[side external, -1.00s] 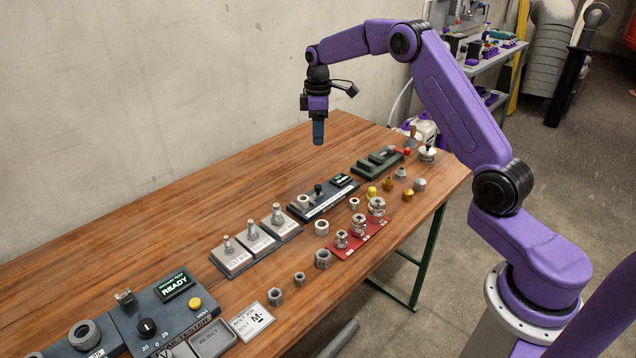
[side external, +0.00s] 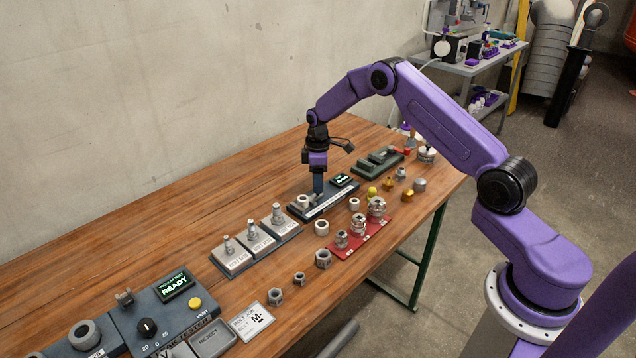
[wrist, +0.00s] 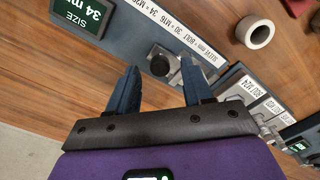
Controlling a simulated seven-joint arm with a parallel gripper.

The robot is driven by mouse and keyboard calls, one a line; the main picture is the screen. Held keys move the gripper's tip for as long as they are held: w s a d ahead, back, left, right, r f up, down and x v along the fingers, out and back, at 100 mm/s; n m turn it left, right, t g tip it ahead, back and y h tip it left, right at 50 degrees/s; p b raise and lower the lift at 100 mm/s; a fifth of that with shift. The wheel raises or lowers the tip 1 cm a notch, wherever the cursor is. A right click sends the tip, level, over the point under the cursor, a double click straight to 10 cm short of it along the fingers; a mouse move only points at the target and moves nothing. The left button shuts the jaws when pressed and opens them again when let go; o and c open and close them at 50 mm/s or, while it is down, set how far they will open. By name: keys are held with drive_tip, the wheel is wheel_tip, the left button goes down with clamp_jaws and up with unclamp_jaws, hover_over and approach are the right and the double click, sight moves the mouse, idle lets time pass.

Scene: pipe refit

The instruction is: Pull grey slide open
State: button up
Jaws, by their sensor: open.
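The sizing gauge is a long dark blue-grey block (side external: 327,208) on the table, with a white size scale along it. My gripper (side external: 318,194) points straight down over the gauge. In the wrist view its two blue fingers (wrist: 158,70) are apart, one on each side of the knob. Whether they touch it I cannot tell. In the side view the fingers hide the knob. The gauge display (wrist: 82,12) reads SIZE 34 mm.
A pale sleeve ring (side external: 303,201) is at the gauge's left end. Bolt stands (side external: 257,246) are left of it; a red tray (side external: 351,246) with metal parts is in front. A green block (side external: 372,166) lies behind. Open table is along the wall side.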

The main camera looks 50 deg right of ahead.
sight(325, 192)
drive_tip(key=shift+f, duration=0.65)
clamp_jaws()
drive_tip(key=shift+d, duration=1.65)
unclamp_jaws()
drive_tip(key=shift+a, duration=0.1)
wheel_tip(325, 192, up, 18)
drive_tip(key=shift+f, duration=0.25)
